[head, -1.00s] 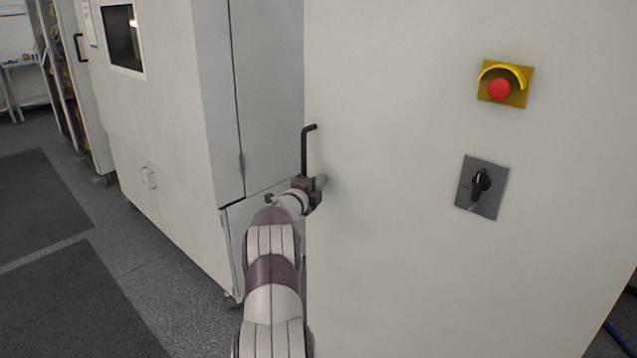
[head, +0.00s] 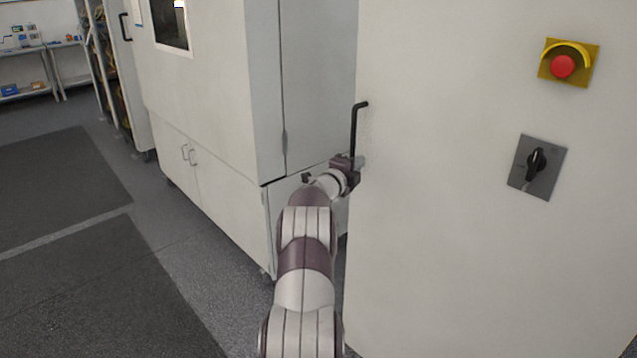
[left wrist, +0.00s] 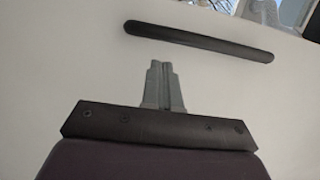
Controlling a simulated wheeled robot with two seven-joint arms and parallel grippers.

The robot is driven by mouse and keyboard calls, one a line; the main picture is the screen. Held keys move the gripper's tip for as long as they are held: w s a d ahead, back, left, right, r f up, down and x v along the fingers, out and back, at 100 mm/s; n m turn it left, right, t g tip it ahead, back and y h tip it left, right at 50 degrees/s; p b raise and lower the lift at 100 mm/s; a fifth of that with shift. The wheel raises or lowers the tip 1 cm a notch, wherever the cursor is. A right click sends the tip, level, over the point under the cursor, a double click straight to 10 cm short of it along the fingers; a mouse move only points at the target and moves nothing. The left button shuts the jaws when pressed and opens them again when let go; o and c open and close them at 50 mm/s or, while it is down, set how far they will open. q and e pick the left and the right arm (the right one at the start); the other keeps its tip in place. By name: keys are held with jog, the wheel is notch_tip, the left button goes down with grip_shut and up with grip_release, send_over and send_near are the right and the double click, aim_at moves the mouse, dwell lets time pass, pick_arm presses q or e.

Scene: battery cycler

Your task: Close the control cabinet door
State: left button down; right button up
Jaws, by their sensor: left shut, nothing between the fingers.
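The control cabinet door (head: 440,240) is a large off-white panel filling the right of the head view. Its black bar handle (head: 354,130) stands near the door's left edge, and the handle also crosses the top of the left wrist view (left wrist: 200,41). My left gripper (head: 360,162) is at the door's left edge, just below the handle. In the left wrist view its two grey fingers (left wrist: 162,82) are together with nothing between them, in front of the pale door surface. I cannot tell whether the fingertips touch the door. My right gripper is not in view.
A red emergency button (head: 563,66) on a yellow plate and a black rotary switch (head: 537,160) sit on the door. A white cabinet (head: 210,110) stands behind my left arm. Open grey floor with dark mats (head: 80,290) lies at left; shelves (head: 30,65) stand far back.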

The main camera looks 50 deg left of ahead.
pick_arm(q)
jog(key=s+b, duration=0.1)
jog(key=s, duration=0.8)
jog(key=shift+s+d+f+b, duration=0.2)
jog(key=shift+f+b, duration=0.1)
jog(key=shift+b, duration=0.05)
jog(key=s+f+n+g+y, duration=0.2)
jog(key=s+f+n+g, duration=0.5)
jog(key=f+n, duration=0.4)
jog(key=s+d+f+n+g+h+p, duration=0.1)
jog(key=d+f+n+g+h+p, duration=0.15)
jog(key=d, duration=0.55)
jog(key=s+d+f+n+g+h+p, duration=0.1)
jog(key=d+n+g, duration=0.2)
jog(key=d, duration=0.4)
jog(key=s+d+r+g+h+p, duration=0.1)
jog(key=s+d+r, duration=0.1)
jog(key=d, duration=0.9)
jog(key=s+d+r+m+g+h+p, duration=0.1)
jog(key=s+d, duration=0.4)
jog(key=d, duration=0.6)
jog(key=s+d+r+m+g+h+p, duration=0.1)
jog(key=s+d+r+h+p, duration=0.1)
jog(key=d, duration=0.9)
jog(key=shift+s+d+r+p, duration=0.15)
jog(key=shift+s+r+p, duration=0.3)
jog(key=shift+s+r, duration=0.5)
